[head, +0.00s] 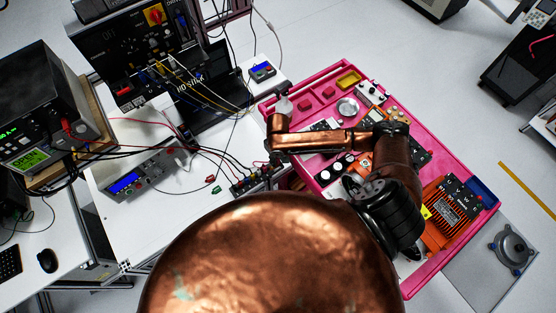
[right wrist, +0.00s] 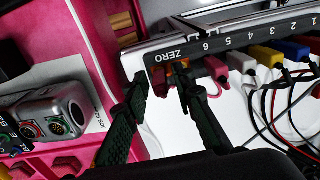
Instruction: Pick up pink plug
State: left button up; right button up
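In the right wrist view, a dark strip (right wrist: 193,55) marked ZERO and with numbers carries a row of coloured plugs. A pink plug (right wrist: 216,69) sits in it, just right of my right gripper. My right gripper (right wrist: 161,80) is open, its two dark fingers at the ZERO end of the strip. A small reddish part (right wrist: 158,83) shows between or behind the fingertips; I cannot tell whether they touch it. In the head view the strip end is too small to read and partly hidden by my copper arm. My left gripper is not in view.
Yellow (right wrist: 264,55), blue (right wrist: 294,50) and other plugs with cables crowd the strip's right side. A pink tray (head: 446,276) with modules lies at the right. A bench power supply (head: 143,180) and loose leads are on the white table to the left.

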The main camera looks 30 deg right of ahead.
grip_shut()
jog(key=shift+r, duration=0.15)
